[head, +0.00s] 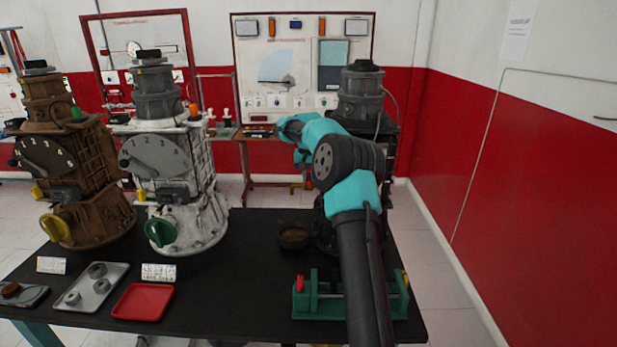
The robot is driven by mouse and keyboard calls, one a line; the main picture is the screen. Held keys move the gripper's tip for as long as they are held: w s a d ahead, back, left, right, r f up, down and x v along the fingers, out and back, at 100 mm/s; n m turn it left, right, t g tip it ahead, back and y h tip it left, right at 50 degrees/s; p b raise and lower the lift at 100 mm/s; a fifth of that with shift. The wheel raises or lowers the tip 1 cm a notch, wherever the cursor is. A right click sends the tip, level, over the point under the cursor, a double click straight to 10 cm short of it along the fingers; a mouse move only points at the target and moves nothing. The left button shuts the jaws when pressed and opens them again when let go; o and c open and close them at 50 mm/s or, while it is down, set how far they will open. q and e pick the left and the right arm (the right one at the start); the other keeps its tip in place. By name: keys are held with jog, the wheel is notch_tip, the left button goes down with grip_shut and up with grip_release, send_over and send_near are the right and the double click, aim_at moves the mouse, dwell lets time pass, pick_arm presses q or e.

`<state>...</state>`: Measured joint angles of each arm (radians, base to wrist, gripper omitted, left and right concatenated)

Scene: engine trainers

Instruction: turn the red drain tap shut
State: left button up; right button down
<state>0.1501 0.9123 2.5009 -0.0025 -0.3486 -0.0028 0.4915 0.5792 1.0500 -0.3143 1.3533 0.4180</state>
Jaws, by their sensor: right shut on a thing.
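My right arm rises from the bottom edge across the front of the right engine trainer (362,95), a dark grey one. I cannot pick out the red drain tap for certain; much of the right trainer's lower front is hidden behind my arm. The white trainer (205,215) has a green tap (161,232), and the brown trainer (105,215) a yellow tap (55,228). My left gripper is out of view.
A green stand (320,305) with a small red part (299,284) is at the table's front right. A red tray (142,302) and a grey tray (75,301) lie at left. The black table (235,295) is clear at centre front.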

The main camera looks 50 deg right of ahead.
jog(key=c, duration=1.1)
grip_release()
jog(key=shift+r, duration=0.1)
